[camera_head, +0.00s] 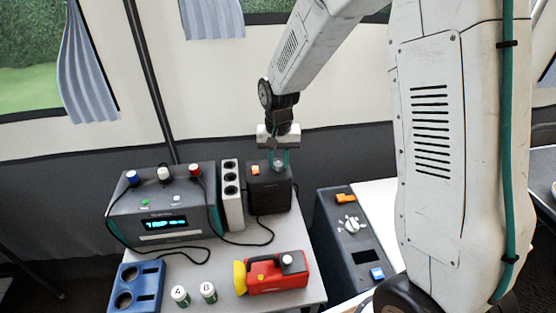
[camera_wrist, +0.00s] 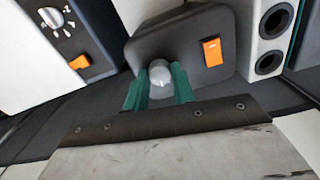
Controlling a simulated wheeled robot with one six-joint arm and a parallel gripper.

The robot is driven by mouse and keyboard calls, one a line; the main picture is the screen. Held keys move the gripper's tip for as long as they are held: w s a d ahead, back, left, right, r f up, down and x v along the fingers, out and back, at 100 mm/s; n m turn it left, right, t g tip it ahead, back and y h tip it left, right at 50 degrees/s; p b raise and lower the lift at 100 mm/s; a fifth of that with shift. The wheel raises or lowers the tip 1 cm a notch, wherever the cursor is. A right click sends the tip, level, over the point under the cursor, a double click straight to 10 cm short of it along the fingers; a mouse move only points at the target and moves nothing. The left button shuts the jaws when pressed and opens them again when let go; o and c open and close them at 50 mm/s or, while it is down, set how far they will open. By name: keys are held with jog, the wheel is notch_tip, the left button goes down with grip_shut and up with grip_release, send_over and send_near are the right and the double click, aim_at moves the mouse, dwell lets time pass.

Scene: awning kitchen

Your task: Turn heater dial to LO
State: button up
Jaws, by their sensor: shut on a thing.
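A black box (camera_head: 268,198) with an orange switch (camera_head: 255,170) stands at the back right of the table. A grey round dial (camera_wrist: 160,74) sits on its top face, and a small pale mark shows on the dial. My gripper (camera_head: 279,160) points down over the box, and its teal fingers are shut on the dial, one on each side. The dial's scale and any LO label are not legible. The box and its orange switch (camera_wrist: 212,51) also show in the wrist view.
A white socket strip (camera_head: 232,195) stands just left of the box, then a grey power supply (camera_head: 165,205) with cables. A red and yellow flashlight (camera_head: 275,273) lies in front. Another dark unit (camera_head: 350,245) with a white dial stands right.

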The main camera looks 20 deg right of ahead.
aim_at(278, 164)
jog(key=shift+n, duration=0.6)
jog(key=o, duration=1)
notch_tip(278, 164, up, 8)
jog(key=shift+f, duration=0.1)
